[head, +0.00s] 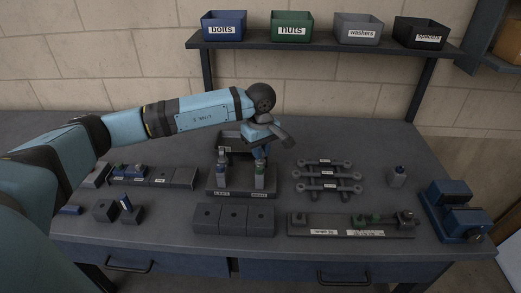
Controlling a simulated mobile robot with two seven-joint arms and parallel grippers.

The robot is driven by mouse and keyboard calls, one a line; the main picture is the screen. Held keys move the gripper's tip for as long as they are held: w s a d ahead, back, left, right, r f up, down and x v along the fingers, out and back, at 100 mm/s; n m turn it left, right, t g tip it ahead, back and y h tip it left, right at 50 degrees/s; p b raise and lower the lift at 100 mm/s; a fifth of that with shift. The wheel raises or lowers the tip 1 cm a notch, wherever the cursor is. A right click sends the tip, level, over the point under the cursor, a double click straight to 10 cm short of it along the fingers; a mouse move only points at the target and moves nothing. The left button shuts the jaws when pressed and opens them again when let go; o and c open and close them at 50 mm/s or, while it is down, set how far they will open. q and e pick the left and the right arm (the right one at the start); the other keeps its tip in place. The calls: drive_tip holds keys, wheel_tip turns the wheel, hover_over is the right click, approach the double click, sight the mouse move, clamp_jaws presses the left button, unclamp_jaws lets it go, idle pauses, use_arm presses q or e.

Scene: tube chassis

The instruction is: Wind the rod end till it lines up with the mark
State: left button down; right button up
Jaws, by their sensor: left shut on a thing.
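My left gripper (260,154) reaches down at the middle of the bench and is shut on the top of a small bottle (259,178). The bottle is upright at the labelled stand (241,191); I cannot tell whether it is still seated. A long labelled jig (335,231) lies at the front right. A part with green pieces (372,221) lies on its right half, with a grey block (406,216) at the end. The rod end and the mark are too small to make out. My right gripper is not in view.
A second bottle (221,168) stands at left on the same stand. Several rods with eye ends (329,175) lie on a rack at right. A blue vise (455,212) is at the right edge. Grey blocks (233,218) lie in front; labelled bins (292,27) fill the shelf.

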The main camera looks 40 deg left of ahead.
use_arm(q)
drive_tip(key=n, duration=0.3)
drive_tip(key=shift+s+f, duration=0.1)
drive_tip(key=n, duration=0.4)
drive_tip(key=shift+n+p, duration=0.3)
drive_tip(key=shift+n, duration=0.4)
drive_tip(key=n, duration=0.5)
drive_tip(key=shift+p, duration=0.35)
